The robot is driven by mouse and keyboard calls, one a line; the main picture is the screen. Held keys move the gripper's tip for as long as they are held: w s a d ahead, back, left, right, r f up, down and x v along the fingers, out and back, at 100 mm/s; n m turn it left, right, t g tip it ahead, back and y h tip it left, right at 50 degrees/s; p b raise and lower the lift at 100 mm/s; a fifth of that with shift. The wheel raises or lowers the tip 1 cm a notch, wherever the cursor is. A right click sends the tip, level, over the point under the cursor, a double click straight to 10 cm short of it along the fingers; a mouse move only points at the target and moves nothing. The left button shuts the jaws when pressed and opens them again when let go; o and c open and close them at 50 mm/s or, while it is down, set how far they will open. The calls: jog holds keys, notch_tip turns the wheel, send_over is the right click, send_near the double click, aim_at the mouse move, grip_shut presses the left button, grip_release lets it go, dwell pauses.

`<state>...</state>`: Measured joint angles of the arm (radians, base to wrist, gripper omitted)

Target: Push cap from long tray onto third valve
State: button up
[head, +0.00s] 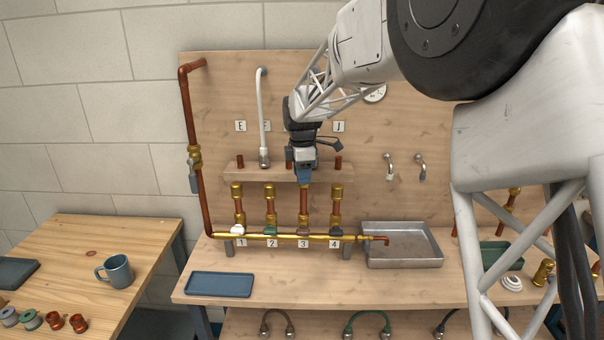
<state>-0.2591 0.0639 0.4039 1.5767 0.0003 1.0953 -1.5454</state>
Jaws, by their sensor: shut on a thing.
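My gripper (304,176) is at the top of the upright copper pipe of the third valve (303,231), above label 3. Its blue fingers are shut on the cap, which they hide almost wholly. I cannot tell how far the cap sits on the pipe. The copper pipe (304,204) shows below the fingers. The long blue-grey tray (220,284) lies at the bench's front left and looks empty. The pipes of valves 1, 2 and 4 have brass tops (237,190).
A wooden shelf (240,171) with copper stubs and a white curved spout (263,120) are behind the pipes. A metal basin (402,246) stands right of valve 4. A green tray (500,256) is farther right. The left table holds a blue mug (117,271).

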aim_at(302, 186)
jog(key=shift+f, duration=2.1)
dwell(0.3)
jog(key=o, duration=1)
jog(key=shift+r, duration=3.9)
jog(key=shift+r, duration=0.15)
jog(key=shift+r, duration=2.85)
